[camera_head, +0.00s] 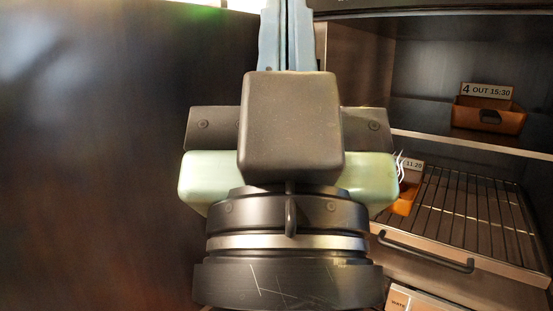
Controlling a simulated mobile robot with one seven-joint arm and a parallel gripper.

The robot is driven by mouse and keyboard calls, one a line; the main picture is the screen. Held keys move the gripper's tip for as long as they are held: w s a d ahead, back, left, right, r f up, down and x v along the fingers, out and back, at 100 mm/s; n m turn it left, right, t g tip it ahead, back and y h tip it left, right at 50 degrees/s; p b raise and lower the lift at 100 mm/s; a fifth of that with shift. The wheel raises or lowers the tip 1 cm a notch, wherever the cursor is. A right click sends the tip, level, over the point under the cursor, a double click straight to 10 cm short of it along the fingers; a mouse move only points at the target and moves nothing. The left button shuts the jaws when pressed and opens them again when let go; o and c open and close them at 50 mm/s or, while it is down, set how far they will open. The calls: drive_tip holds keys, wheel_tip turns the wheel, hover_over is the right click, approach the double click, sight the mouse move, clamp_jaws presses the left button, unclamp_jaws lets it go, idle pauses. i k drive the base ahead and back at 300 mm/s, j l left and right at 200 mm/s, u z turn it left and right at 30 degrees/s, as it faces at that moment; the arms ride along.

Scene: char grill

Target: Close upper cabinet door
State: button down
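A large dark, glossy brown panel (95,160) fills the left side of the view, very close. It looks like the cabinet door standing open, but its hinge and handle do not show. To the right, the cabinet interior (425,55) is open to view, with a shelf inside. My gripper (286,25) is seen from behind in the middle, its blue-grey fingers pointing up the picture. The fingers lie side by side with only a thin dark gap and nothing visible between them.
An orange-brown tray (488,115) with a label reading "4 OUT 15:30" stands on the metal shelf (480,142). Below is a wire rack (470,210) with a dark handle (425,252) at its front. Another orange tray (405,200) is partly hidden behind my gripper.

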sight(98, 97)
drive_tip(key=k+l+z, duration=0.2)
drive_tip(key=k, duration=0.45)
drive_tip(key=j+z, duration=0.2)
drive_tip(key=z, duration=0.25)
drive_tip(key=j+z, duration=0.15)
drive_tip(key=z, duration=0.35)
drive_tip(key=k+j+z, duration=0.1)
drive_tip(key=z, duration=0.35)
drive_tip(key=k+j, duration=0.2)
drive_tip(key=j, duration=0.25)
drive_tip(key=k+j, duration=0.25)
drive_tip(key=j, duration=0.2)
drive_tip(key=k+j, duration=0.2)
drive_tip(key=j, duration=0.25)
drive_tip(key=k+j, duration=0.25)
drive_tip(key=j, duration=0.25)
drive_tip(key=k+j, duration=0.2)
drive_tip(key=j, duration=0.25)
drive_tip(key=k+j, duration=0.2)
drive_tip(key=j, duration=0.25)
drive_tip(key=k+j, duration=0.25)
drive_tip(key=j, duration=0.2)
drive_tip(key=k+j, duration=0.2)
drive_tip(key=j, duration=0.25)
